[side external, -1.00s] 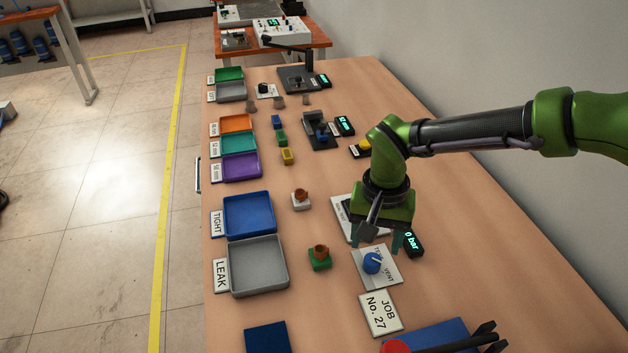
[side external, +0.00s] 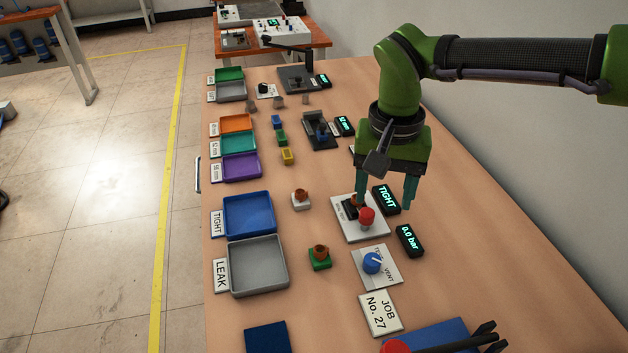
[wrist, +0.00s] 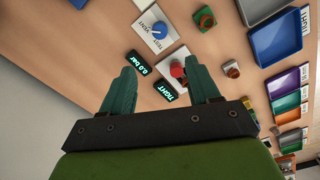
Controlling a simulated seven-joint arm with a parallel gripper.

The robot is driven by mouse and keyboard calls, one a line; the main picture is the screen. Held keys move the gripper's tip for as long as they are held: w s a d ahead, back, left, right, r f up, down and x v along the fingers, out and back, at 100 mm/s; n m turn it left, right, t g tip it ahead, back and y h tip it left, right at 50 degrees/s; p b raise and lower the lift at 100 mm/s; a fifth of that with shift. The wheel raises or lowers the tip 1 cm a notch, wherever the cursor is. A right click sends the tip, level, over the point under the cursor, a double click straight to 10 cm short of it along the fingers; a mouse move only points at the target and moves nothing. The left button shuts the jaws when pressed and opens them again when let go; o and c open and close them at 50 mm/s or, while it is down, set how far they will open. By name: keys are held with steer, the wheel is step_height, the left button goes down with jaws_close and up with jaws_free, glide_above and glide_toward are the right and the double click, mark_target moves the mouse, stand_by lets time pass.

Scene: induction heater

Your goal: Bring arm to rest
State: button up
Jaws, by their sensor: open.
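My gripper (side external: 386,196) is open and empty, raised above the bench over the leak test station. In the wrist view its two teal fingers (wrist: 161,92) stand wide apart with nothing between them. Below it is a white plate (side external: 350,229) with a red knob (side external: 367,217) and a dark fixture that seems to hold a copper-coloured part, partly hidden by a finger. A display (side external: 386,200) reads TIGHT and another display (side external: 410,241) reads 0.0 bar. A blue knob (side external: 373,262) sits on a plate marked VENT.
A blue tray (side external: 249,238) labelled TIGHT and a grey tray (side external: 286,262) labelled LEAK lie left. Copper-topped parts stand on a white base (side external: 301,205) and a green base (side external: 319,262). A JOB No. 27 card (side external: 381,312) lies in front. The wall is close on the right.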

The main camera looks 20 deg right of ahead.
steer(key=s+d+r+t, duration=0.2)
steer(key=s+d, duration=0.2)
steer(key=d, duration=0.4)
steer(key=s+d+r+n+t+y, duration=0.1)
steer(key=s+d+r+t, duration=0.1)
steer(key=s+d, duration=0.3)
steer(key=s+d+r+t+y, duration=0.1)
steer(key=s+d, duration=0.4)
steer(key=d, duration=0.7)
steer(key=shift+d+r+n+t, duration=0.35)
steer(key=shift+r+t, duration=0.35)
steer(key=shift+t, duration=0.4)
steer(key=shift+c, duration=0.2)
